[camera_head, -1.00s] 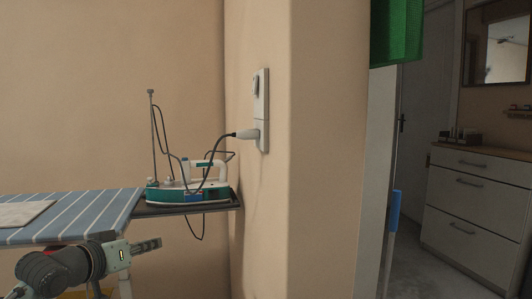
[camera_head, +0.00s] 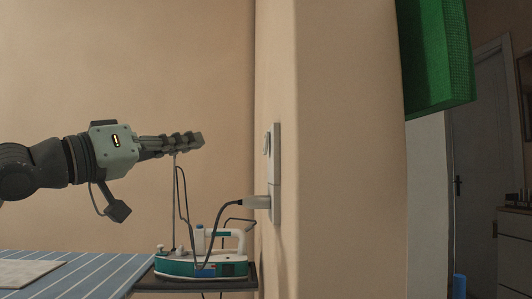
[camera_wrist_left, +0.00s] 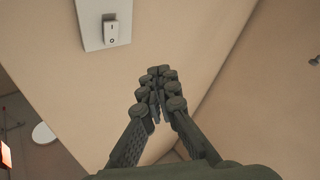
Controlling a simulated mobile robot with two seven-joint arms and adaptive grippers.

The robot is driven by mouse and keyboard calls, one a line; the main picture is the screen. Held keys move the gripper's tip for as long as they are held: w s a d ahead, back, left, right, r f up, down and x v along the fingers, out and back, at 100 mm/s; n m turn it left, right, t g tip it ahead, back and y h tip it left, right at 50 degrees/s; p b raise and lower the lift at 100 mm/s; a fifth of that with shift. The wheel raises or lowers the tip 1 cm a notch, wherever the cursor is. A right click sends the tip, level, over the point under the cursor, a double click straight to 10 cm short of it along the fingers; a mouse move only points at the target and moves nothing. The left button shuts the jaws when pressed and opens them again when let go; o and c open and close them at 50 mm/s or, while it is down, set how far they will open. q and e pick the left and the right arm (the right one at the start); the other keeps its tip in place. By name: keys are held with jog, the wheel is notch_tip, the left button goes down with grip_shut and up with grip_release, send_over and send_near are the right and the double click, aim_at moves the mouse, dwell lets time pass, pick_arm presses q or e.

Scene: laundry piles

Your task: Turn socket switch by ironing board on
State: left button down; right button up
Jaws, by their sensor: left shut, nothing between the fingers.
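The socket switch (camera_head: 266,143) sits in the upper part of a white wall plate (camera_head: 276,172) on the side of the wall corner. In the left wrist view the switch (camera_wrist_left: 111,31) is a small white rocker marked with a line and a circle, at the top, left of my fingers. My left gripper (camera_head: 202,139) is shut and empty, level with the switch and to its left, apart from it. It also shows in the left wrist view (camera_wrist_left: 160,72). The ironing board (camera_head: 75,275) is below the gripper. My right gripper is not in view.
A white and teal iron (camera_head: 200,266) rests on the board's end tray (camera_head: 200,286). Its plug (camera_head: 256,202) is in the socket below the switch, with a dark cable hanging. A thin upright rod (camera_head: 173,205) stands behind. A green basket (camera_head: 435,55) is at upper right.

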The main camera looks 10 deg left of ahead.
aim_at(265, 143)
pick_arm(q)
jog(key=w+d+f+p, duration=0.1)
jog(key=w+d, duration=0.1)
jog(key=d, duration=0.6)
jog(key=shift+w+d+p, duration=0.25)
jog(key=shift+w+p, duration=0.05)
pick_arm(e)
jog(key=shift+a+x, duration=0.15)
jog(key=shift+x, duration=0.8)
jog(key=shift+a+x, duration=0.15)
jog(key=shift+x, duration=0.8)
pick_arm(q)
jog(key=shift+w+d+p, duration=0.1)
jog(key=shift+d+p, duration=0.2)
jog(key=shift+d+f, duration=0.1)
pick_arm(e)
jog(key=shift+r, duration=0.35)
